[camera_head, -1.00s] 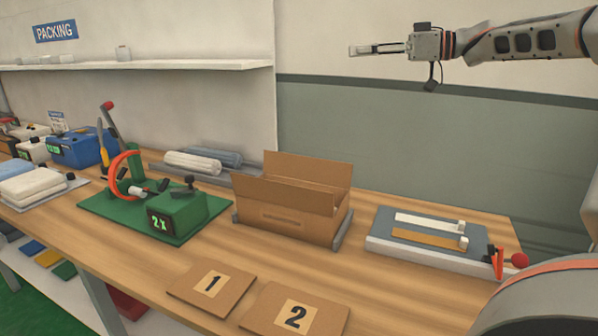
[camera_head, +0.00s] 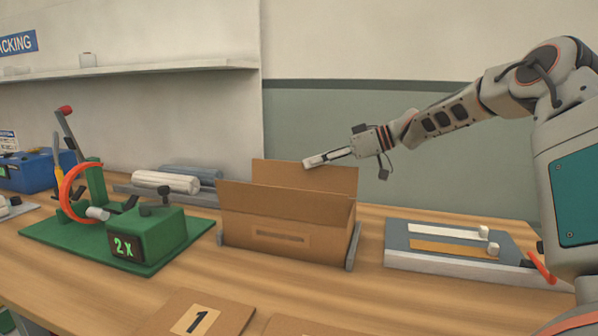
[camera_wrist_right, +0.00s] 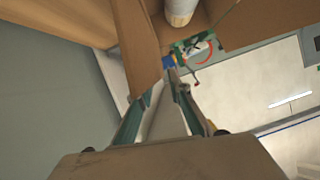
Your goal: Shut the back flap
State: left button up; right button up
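A brown cardboard box stands on the wooden table, its front wall (camera_head: 283,240) facing me. Its back flap (camera_head: 285,174) stands up along the far side. Its front flap (camera_head: 270,201) also stands up and hides the box's inside. My right gripper (camera_head: 306,163) reaches in from the right, with its fingertips at the top edge of the back flap; I cannot tell whether they touch. Its fingers look closed together and empty, also in the right wrist view (camera_wrist_right: 170,74), where a brown cardboard panel (camera_wrist_right: 141,45) is just left of the tips. My left gripper is not in view.
A green tape dispenser (camera_head: 150,232) stands left of the box, with rolls (camera_head: 166,182) behind it. A grey tray (camera_head: 430,262) with two strips lies to the right. A card marked 1 (camera_head: 235,309) lies in front. A shelf (camera_head: 130,70) hangs above.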

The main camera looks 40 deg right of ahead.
aim_at(303, 167)
jog(key=shift+w+a+f+b, duration=0.15)
jog(key=shift+w+a+f, duration=0.15)
jog(key=shift+w+f, duration=0.25)
jog(key=shift+w+a+f+b, duration=0.15)
jog(key=shift+w+a+f, duration=0.2)
jog(key=shift+w, duration=0.2)
jog(key=shift+w+a, duration=0.25)
jog(key=shift+w, duration=0.2)
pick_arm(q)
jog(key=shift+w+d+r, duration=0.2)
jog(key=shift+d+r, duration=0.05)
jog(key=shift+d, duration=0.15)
pick_arm(e)
grip_shut()
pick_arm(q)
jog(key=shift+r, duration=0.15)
pick_arm(e)
jog(key=shift+a+r, duration=0.1)
jog(key=shift+r, duration=0.05)
